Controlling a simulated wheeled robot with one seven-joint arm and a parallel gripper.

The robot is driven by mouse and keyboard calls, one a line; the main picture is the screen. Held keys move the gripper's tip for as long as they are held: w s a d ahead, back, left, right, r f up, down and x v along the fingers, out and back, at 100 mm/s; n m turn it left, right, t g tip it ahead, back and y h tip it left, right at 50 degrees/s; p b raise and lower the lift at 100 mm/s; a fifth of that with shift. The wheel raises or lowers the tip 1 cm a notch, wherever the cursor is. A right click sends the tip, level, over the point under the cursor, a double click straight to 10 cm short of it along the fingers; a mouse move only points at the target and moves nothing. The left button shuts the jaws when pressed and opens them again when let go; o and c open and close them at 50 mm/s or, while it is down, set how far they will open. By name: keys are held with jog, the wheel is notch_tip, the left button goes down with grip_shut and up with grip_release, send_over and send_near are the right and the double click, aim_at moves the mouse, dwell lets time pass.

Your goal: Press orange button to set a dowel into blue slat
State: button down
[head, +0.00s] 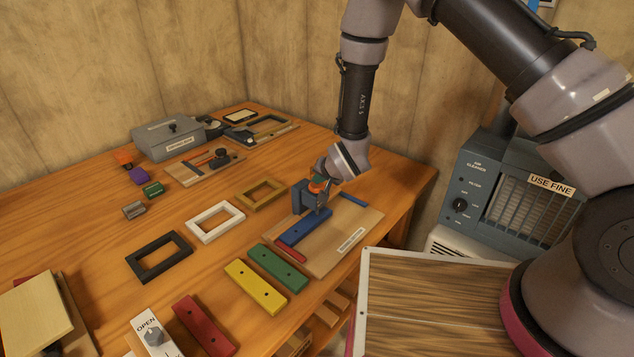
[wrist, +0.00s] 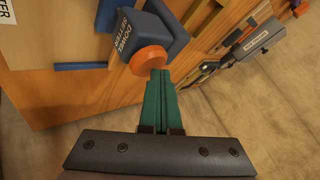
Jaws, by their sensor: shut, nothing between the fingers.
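The blue dowel setter (head: 305,194) stands on a wooden board, with its orange button (head: 317,185) on top. The blue slat (head: 303,229) lies flat on the board with its far end at the setter. My gripper (head: 321,176) is right at the button, partly hidden by the wrist. In the wrist view, its green fingers (wrist: 160,75) are together and empty, with their tips beside or over the edge of the orange button (wrist: 149,60). I cannot tell whether they touch it. The setter's blue body (wrist: 132,30) carries a "DOWEL SETTER" label.
A red strip (head: 291,255) and a blue strip (head: 352,199) lie on the board. Green (head: 277,267), yellow (head: 255,287) and red (head: 204,326) slats lie in front. Black, white and tan frames lie left. A grey box (head: 168,140) stands behind. An air cleaner (head: 515,190) stands right.

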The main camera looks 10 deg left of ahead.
aim_at(318, 187)
jog(key=shift+f, duration=0.2)
jog(key=shift+r, duration=0.1)
dwell(0.4)
jog(key=shift+r, duration=1.25)
jog(key=shift+r, duration=0.15)
notch_tip(318, 187, up, 5)
jog(key=shift+f, duration=0.1)
